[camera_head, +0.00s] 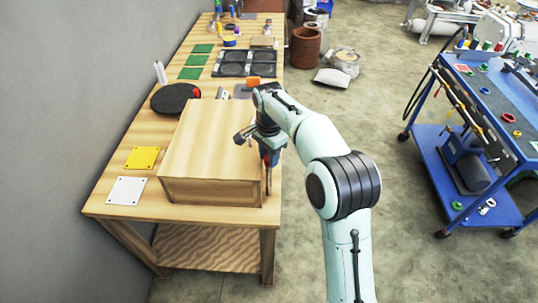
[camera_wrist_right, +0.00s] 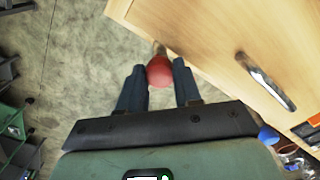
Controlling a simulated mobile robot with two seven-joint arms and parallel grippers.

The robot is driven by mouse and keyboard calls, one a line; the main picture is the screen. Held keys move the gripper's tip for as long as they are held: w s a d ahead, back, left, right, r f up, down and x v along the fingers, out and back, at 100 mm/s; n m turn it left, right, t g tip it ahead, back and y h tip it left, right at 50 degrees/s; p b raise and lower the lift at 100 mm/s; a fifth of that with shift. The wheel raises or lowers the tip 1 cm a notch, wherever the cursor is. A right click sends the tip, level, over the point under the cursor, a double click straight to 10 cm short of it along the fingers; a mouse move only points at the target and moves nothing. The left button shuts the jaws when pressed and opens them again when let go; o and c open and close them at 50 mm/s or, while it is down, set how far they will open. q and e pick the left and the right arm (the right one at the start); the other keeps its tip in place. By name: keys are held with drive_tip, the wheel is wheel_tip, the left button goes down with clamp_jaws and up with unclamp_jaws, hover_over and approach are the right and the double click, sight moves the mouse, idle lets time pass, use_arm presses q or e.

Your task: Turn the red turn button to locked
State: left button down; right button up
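The red turn button (camera_wrist_right: 160,71) is a rounded red knob on a short metal stem at the edge of the wooden box (camera_head: 213,140). In the right wrist view it shows between the two fingers of my right gripper (camera_wrist_right: 158,76). The fingers are apart, one on each side of the button, and I cannot tell whether either touches it. In the head view my right gripper (camera_head: 270,152) is at the right side of the box, and I cannot make out the button there. My left gripper is not in view.
A metal handle (camera_wrist_right: 265,81) is on the box face beside the button. The box stands on a wooden workbench (camera_head: 110,190) with a yellow plate (camera_head: 143,158), a white plate (camera_head: 127,190) and a black disc (camera_head: 172,98). A blue cart (camera_head: 480,130) stands right, with open floor between.

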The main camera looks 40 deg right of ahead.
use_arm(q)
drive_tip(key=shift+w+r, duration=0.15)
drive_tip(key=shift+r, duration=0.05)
use_arm(e)
drive_tip(key=shift+n, duration=0.3)
drive_tip(key=n+p, duration=0.2)
drive_tip(key=n, duration=0.1)
drive_tip(key=shift+r+n, duration=0.15)
drive_tip(key=shift+n, duration=0.15)
drive_tip(key=n+p, duration=0.1)
drive_tip(key=n, duration=0.3)
drive_tip(key=n+p, duration=0.1)
drive_tip(key=n, duration=0.4)
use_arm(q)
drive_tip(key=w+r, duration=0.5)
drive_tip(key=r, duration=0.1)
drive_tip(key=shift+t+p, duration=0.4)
use_arm(e)
drive_tip(key=n, duration=0.4)
drive_tip(key=shift+n, duration=0.3)
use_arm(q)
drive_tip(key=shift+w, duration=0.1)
use_arm(e)
drive_tip(key=o, duration=1)
drive_tip(key=shift+o, duration=0.2)
